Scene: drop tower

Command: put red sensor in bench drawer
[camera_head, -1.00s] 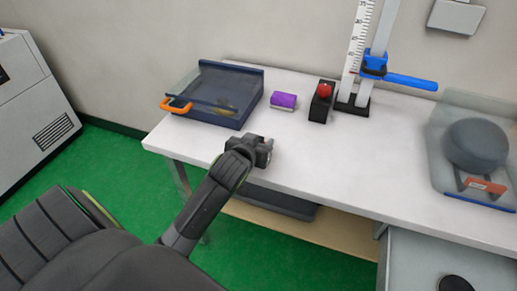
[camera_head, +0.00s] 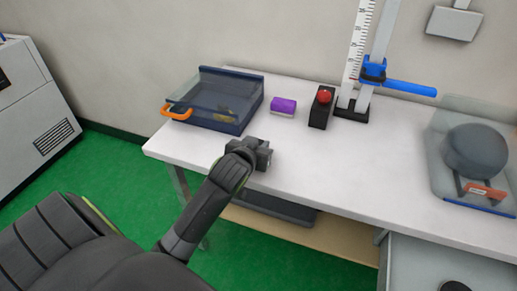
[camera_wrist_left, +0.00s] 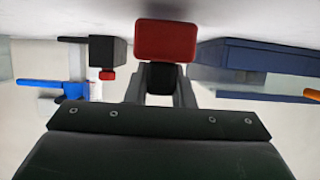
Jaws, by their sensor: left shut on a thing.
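My left gripper (camera_head: 264,155) is just above the front left part of the white bench. In the left wrist view, its fingers (camera_wrist_left: 161,78) are shut on the red sensor (camera_wrist_left: 166,41), a red block with rounded corners. In the head view the sensor is hidden by the gripper. Under the bench top, a dark drawer-like tray (camera_head: 276,208) shows above a wood-coloured panel (camera_head: 300,233); I cannot tell how far open it is. My right gripper is in neither view.
A blue case with a clear lid (camera_head: 243,94) and orange handle stands behind and left of my gripper. A purple block (camera_head: 283,105), a black box with a red button (camera_head: 324,98) and the drop tower stand behind. A clear bin (camera_head: 444,171) is at right.

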